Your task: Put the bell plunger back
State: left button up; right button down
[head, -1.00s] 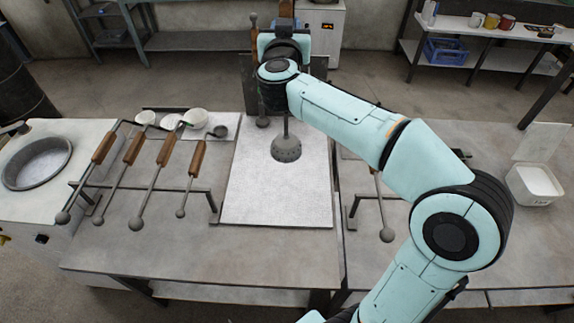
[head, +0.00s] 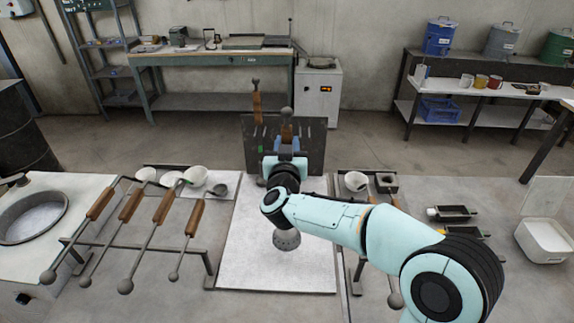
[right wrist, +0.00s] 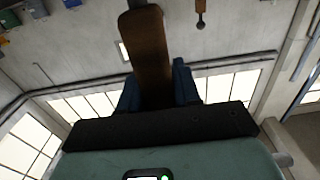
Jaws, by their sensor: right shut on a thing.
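My right gripper (head: 287,145) is shut on the brown wooden handle (head: 287,130) of the bell plunger. The handle (right wrist: 148,55) also shows between the blue fingers in the right wrist view. The plunger's grey perforated bell (head: 287,240) shows below my wrist, over the white board (head: 310,278); I cannot tell if it touches. My arm hides most of the stem. A dark upright rack plate (head: 316,150) stands behind the gripper. Another wooden-handled tool (head: 256,105) stands at its left part. My left gripper is not in view.
A rack with several wooden-handled ladles (head: 130,205) stands left of the board. A white cup (head: 355,181) and dark moulds (head: 450,212) lie to the right, with a white tub (head: 542,240) farther right. The front of the board is clear.

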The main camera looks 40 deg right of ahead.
notch_tip(320, 180, down, 4)
jog(key=shift+f+b, duration=0.1)
jog(key=shift+b, duration=0.3)
jog(key=shift+s+f, duration=0.1)
jog(key=shift+f, duration=0.35)
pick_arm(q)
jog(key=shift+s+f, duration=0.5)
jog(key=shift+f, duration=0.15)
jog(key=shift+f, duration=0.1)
pick_arm(e)
jog(key=shift+f, duration=0.15)
jog(key=c, duration=1.1)
grip_release()
jog(key=shift+f, duration=0.2)
jog(key=shift+c, duration=0.2)
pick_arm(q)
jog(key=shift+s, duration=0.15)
pick_arm(e)
jog(key=o, duration=0.4)
jog(key=shift+r, duration=0.1)
jog(key=shift+c, duration=0.2)
